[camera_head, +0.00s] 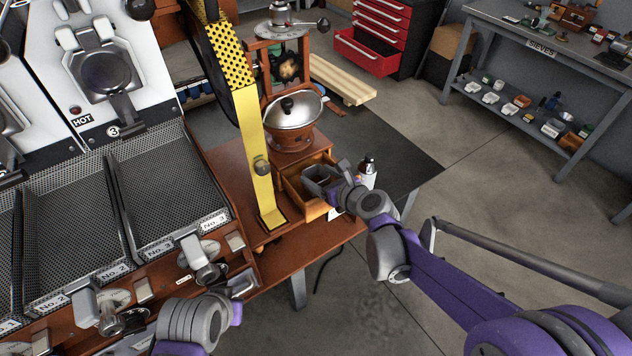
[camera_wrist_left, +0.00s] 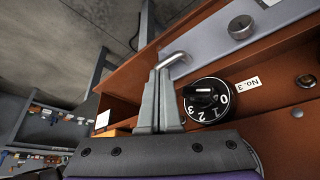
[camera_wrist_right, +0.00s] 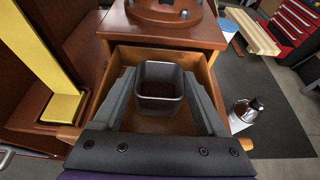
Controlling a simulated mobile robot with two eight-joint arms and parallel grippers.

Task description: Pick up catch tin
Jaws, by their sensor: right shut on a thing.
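The catch tin (camera_wrist_right: 160,88) is a dark grey, square, open-topped tin. It is in the open wooden drawer (camera_wrist_right: 207,72) under the grinder. My right gripper (camera_wrist_right: 160,80) has one finger on each side of the tin and is shut on it. In the head view my right gripper (camera_head: 318,180) reaches into the drawer (camera_head: 292,190) and partly hides the tin. My left gripper (camera_wrist_left: 158,72) has its fingers close together, at the end of a metal handle (camera_wrist_left: 176,58) near the No. 3 dial (camera_wrist_left: 207,100). Whether it touches the handle is unclear.
A yellow post (camera_head: 254,150) stands left of the drawer. A silver bottle (camera_head: 367,172) is to the right of the drawer. The grinder bowl (camera_head: 292,122) sits above it. Sample trays (camera_head: 165,190) lie left, and a sieve bench (camera_head: 550,60) is at the back right.

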